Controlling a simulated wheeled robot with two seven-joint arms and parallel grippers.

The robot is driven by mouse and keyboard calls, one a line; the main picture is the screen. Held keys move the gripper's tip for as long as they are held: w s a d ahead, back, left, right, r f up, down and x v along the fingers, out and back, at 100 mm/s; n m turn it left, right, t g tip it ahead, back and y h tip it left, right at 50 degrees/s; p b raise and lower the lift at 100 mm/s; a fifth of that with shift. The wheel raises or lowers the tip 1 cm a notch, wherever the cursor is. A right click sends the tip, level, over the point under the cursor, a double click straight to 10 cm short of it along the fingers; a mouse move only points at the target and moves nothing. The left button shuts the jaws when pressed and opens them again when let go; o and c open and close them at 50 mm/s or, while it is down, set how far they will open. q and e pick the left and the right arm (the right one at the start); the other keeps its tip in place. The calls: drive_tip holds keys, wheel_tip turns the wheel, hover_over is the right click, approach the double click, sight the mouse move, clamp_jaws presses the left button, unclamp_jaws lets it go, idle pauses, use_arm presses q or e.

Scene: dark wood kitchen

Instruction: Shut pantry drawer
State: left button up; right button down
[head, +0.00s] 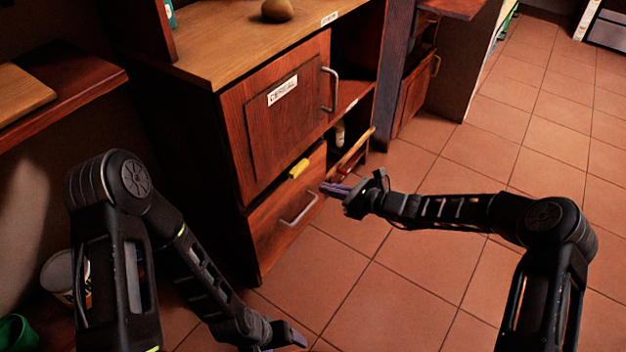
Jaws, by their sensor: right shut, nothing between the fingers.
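The wooden pantry cabinet has a low drawer (272,228) with a silver bar handle (298,208). The drawer front looks close to the cabinet face; I cannot tell exactly how far out it stands. A yellow item (299,168) shows at its top edge. My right gripper (330,187) is shut and empty, at the drawer front's right end, right of the handle. I cannot tell if it touches. My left gripper (298,337) is low at the bottom of the picture, away from the drawer. Its finger opening is unclear.
A cabinet door labelled cereal (280,110) is above the drawer. An open lower shelf (352,152) with some items is to its right. A round brown item (277,10) sits on the counter. A white bucket (60,275) stands at left. Tiled floor (400,270) is clear at right.

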use_arm(q)
drive_tip(key=shift+s+r+p, duration=0.25)
drive_tip(key=shift+r+p, duration=0.35)
drive_tip(key=shift+r, duration=0.4)
use_arm(e)
drive_tip(key=v, duration=0.5)
drive_tip(key=shift+s+d, duration=0.15)
drive_tip(key=shift+f, duration=0.1)
drive_tip(key=s+d+f+n+g+h, duration=0.3)
drive_tip(key=s+f+n+g+h, duration=0.25)
drive_tip(key=s+f+n, duration=0.75)
drive_tip(key=s+d+f+n+h, duration=0.15)
drive_tip(key=s+n, duration=0.25)
drive_tip(key=s, duration=0.6)
drive_tip(key=s+f+n+h, duration=0.15)
drive_tip(key=s+n, duration=0.35)
drive_tip(key=s, duration=0.6)
use_arm(q)
wheel_tip(320, 180, up, 32)
drive_tip(key=s+d+p, duration=0.2)
drive_tip(key=p, duration=2.9)
drive_tip(key=shift+f+g, duration=0.25)
drive_tip(key=shift+g, duration=0.05)
use_arm(e)
wheel_tip(320, 180, up, 31)
drive_tip(key=s+a+g, duration=0.1)
drive_tip(key=s+a, duration=0.1)
drive_tip(key=shift+n, duration=0.3)
